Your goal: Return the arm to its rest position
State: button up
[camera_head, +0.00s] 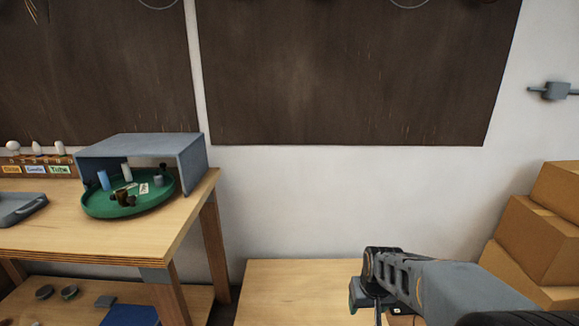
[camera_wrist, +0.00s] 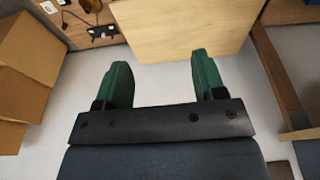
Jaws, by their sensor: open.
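My arm reaches in from the lower right of the head view, in front of a low wooden table. My gripper (camera_wrist: 160,60) shows in the wrist view with its two green fingers spread apart. Nothing is between them. In the head view, the gripper (camera_head: 358,294) is at the arm's left end, partly hidden by the wrist, and a finger shows green there.
The low wooden table (camera_head: 290,290) is beside the gripper. A workbench (camera_head: 130,230) at left bears a grey open shelter (camera_head: 150,143) over a green round tray (camera_head: 98,210) with small items. Cardboard boxes (camera_head: 535,240) are stacked at right. The wall area between is clear.

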jog(key=s+a+r+p, duration=0.1)
jog(key=s+r+p, duration=0.3)
jog(key=r, duration=0.5)
jog(key=s+a+r+t+p, duration=0.1)
jog(key=s+r+p, duration=0.3)
jog(key=s+r, duration=0.2)
notch_tip(320, 180, up, 3)
jog(key=shift+s+a+f+p, duration=0.15)
jog(key=shift+a+p, duration=0.1)
jog(key=shift+p, duration=0.1)
jog(key=shift+s+a+r, duration=0.1)
jog(key=shift+s+r, duration=0.3)
jog(key=shift+s, duration=0.1)
jog(key=shift+c, duration=0.3)
